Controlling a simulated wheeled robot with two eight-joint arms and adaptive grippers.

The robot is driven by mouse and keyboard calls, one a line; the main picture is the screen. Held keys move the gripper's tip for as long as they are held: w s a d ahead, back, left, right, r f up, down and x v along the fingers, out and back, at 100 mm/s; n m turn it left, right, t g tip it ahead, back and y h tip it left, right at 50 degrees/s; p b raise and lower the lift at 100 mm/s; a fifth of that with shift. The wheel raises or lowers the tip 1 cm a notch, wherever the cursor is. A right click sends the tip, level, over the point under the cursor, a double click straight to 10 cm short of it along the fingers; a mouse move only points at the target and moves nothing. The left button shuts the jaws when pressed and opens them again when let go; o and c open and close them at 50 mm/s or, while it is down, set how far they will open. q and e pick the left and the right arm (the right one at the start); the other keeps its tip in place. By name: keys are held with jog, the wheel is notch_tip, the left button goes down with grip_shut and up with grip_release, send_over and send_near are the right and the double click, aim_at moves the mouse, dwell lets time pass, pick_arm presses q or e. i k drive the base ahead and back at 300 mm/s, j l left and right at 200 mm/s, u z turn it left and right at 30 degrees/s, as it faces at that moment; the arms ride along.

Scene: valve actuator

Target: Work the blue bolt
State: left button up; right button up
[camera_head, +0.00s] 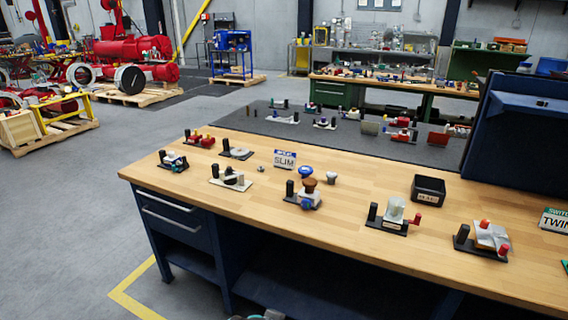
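Two blue parts show near the middle of the wooden workbench (350,220). One is a blue round-headed piece (306,171) that looks like a knob or bolt head, just behind a small fixture. The other is a blue part (305,204) low on that fixture (297,194), which also has a brown round top and a black upright cylinder. I cannot tell which is the blue bolt. Neither gripper is clearly in view. A sliver of grey and teal shows at the bottom edge, too cut off to identify.
Several other small fixtures stand on the bench, such as one with a clear cup (393,212) and one with red ends (486,238). The floor at left is open.

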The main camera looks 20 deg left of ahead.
aim_at(306, 204)
jog(key=i+j+u, duration=0.25)
jog(key=i, duration=0.3)
jog(key=i+j+u, duration=0.25)
jog(key=i, duration=0.3)
jog(key=l, duration=0.1)
